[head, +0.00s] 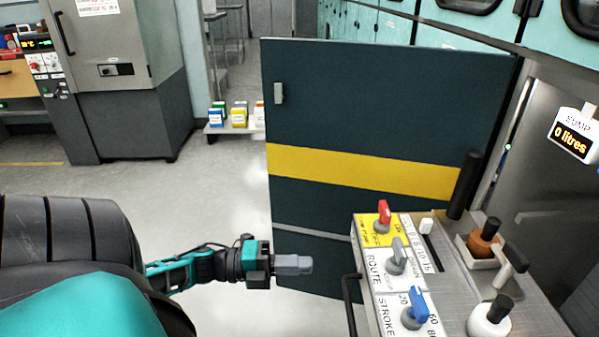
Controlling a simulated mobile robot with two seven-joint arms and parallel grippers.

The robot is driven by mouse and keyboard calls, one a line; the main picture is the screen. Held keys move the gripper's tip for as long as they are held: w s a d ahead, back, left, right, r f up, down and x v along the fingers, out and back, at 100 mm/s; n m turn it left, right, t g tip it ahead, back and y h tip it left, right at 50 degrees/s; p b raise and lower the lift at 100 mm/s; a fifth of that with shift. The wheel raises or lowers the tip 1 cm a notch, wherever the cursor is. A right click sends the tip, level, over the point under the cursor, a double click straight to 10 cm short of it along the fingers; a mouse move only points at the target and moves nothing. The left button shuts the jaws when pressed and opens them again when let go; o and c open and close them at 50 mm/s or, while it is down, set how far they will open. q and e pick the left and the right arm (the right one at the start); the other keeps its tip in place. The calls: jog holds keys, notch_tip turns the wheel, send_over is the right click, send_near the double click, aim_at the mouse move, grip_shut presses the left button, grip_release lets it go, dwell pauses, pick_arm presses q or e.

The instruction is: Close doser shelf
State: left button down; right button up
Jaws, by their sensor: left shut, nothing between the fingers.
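The doser shelf (455,297), as far as I can tell, is the grey metal shelf at the lower right, standing out in front of the sump cabinet. It carries red, grey and blue selector knobs with labels such as ROUTE and STROKE. A black bar handle (349,305) is on its left front side. My left gripper (305,264) is shut and empty, pointing right, left of the handle and apart from it in the picture. The shelf's lower right part is cut off by the frame. My right gripper is not in view.
A dark door (385,110) with a yellow stripe stands open behind the shelf. A sump display (574,135) reads 0 litres at right. A brown-topped fitting (485,240) and a white black-knobbed one (489,317) sit on the shelf. Floor (215,185) is clear at left.

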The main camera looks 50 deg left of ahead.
aim_at(365, 264)
pick_arm(q)
jog(key=b+x, duration=0.1)
jog(key=x, duration=0.8)
jog(key=shift+w+d, duration=0.1)
jog(key=shift+w, duration=0.05)
jog(key=shift+w+d, duration=0.25)
jog(key=shift+w, duration=0.05)
